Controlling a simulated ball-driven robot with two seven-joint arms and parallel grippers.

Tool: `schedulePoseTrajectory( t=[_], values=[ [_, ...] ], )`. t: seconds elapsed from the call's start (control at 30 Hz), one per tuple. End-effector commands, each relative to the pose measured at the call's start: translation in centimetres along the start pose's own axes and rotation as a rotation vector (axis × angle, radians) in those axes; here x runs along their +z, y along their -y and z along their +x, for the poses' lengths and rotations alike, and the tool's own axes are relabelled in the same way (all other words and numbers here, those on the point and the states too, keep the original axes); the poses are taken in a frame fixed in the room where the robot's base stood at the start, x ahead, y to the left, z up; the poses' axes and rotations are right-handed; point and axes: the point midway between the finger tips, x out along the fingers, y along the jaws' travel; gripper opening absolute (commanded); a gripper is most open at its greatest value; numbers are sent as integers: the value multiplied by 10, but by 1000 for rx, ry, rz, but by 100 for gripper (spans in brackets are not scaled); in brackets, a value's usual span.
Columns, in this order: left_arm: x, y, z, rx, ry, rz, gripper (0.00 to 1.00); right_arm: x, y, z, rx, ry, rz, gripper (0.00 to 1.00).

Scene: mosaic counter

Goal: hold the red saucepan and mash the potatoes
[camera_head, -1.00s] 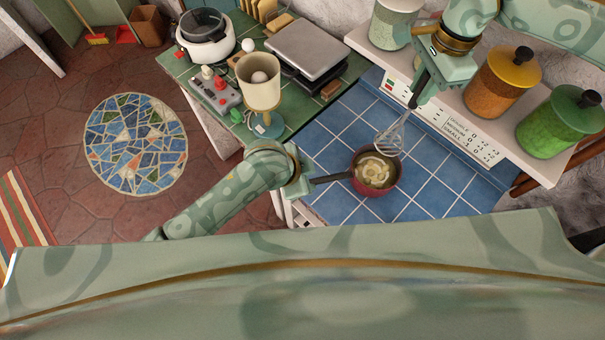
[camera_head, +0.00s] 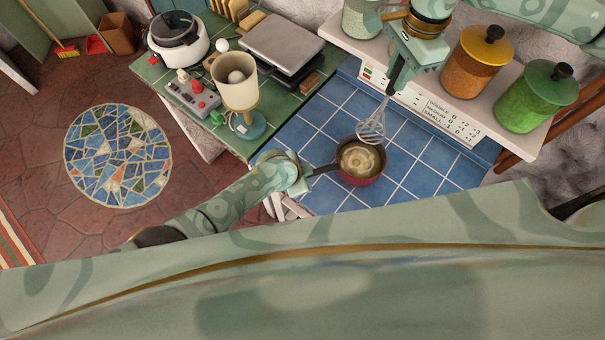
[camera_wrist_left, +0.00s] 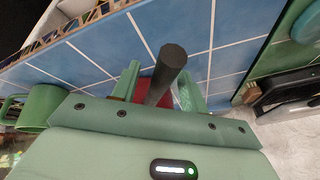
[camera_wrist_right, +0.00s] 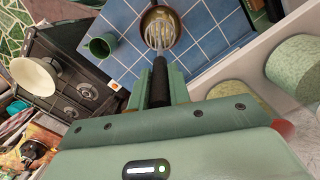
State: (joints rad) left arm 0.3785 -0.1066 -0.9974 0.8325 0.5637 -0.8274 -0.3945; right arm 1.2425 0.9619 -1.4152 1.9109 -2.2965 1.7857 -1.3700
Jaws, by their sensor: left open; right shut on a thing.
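The red saucepan (camera_head: 360,180) stands on the blue tiles with pale yellow potatoes (camera_head: 357,158) in it. Its dark handle points left, toward my left gripper (camera_head: 298,176). In the left wrist view the handle (camera_wrist_left: 172,62) rises between the open jaws of my left gripper (camera_wrist_left: 158,88); I cannot tell whether they touch it. My right gripper (camera_head: 396,84) is shut on the dark handle of the wire masher (camera_head: 371,127). The masher's wire head hangs at the pan's far rim; in the right wrist view the wires (camera_wrist_right: 160,38) overlap the pan (camera_wrist_right: 172,20).
A shelf behind holds an orange jar (camera_head: 472,62) and a green jar (camera_head: 537,97). Left of the tiles stand a lamp (camera_head: 238,92), a grey-lidded appliance (camera_head: 282,42) and a white cooker (camera_head: 178,42). A green mug (camera_wrist_right: 101,46) is near the pan. Tiles right of the pan are clear.

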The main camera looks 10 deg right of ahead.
Motion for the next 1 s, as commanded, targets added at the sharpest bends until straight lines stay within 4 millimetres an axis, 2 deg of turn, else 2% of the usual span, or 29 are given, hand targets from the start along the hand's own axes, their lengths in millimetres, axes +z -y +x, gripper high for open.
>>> schedulePoseTrajectory(
  t=[0.23, 0.27, 0.4, 1.0],
  values=[
    [0, 0, 0, 0, 1, 0, 44, 0, 0, 0, -1, 0, 0, 0],
    [0, 0, 0, 0, 1, 0, 39, 0, 0, 0, -1, 0, 0, 0],
    [0, 0, 0, 0, 1, 0, 0, 0, 0, 0, -1, 0, 0, 0],
    [1, 0, 0, 0, 1, 0, 0, 0, 0, 0, -1, 0, 0, 0]
  ],
)
